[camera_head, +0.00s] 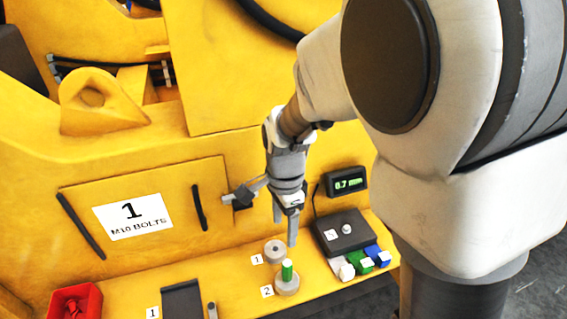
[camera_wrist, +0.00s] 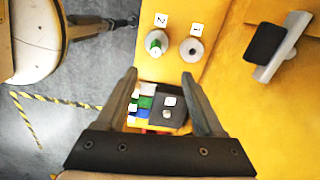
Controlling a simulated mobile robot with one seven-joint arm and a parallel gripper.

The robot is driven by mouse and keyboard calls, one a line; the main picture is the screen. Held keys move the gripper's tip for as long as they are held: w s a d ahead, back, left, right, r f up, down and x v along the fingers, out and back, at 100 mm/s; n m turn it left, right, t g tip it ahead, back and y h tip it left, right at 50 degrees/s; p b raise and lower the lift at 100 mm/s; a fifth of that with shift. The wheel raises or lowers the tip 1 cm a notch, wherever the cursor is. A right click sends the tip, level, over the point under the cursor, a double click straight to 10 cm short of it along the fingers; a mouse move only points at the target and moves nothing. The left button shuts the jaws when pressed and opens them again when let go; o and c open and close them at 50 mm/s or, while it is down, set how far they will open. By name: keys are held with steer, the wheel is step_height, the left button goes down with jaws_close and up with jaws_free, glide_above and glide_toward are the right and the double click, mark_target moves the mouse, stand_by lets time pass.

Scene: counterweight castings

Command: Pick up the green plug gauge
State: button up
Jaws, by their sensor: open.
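The green plug gauge (camera_head: 287,271) stands upright in the middle of the round grey casting marked 2 (camera_head: 287,287). In the wrist view the green gauge (camera_wrist: 155,44) shows end-on, beyond my fingertips. My gripper (camera_head: 285,229) is open and empty, pointing down above the ledge near the castings and apart from the gauge. Its two fingers (camera_wrist: 160,77) also show spread in the wrist view. A second round grey casting marked 1 (camera_head: 274,252) sits just behind the gauge's casting.
A dark box with a white knob (camera_head: 343,232), a small display (camera_head: 346,182) and several white, green and blue blocks (camera_head: 362,262) stand to the right. A dark plate (camera_head: 183,301) and a red bin (camera_head: 78,302) are to the left. The yellow wall rises behind.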

mark_target(287, 271)
step_height(287, 271, down, 12)
steer(key=shift+f+b, duration=0.2)
steer(key=shift+b, duration=0.45)
steer(key=shift+s+d+f, duration=0.15)
steer(key=shift+d+f, duration=0.05)
steer(key=shift+f, duration=1.15)
steer(key=shift+s+d+f, duration=0.1)
steer(key=shift+d+f, duration=0.05)
steer(key=shift+f, duration=1.2)
jaws_close()
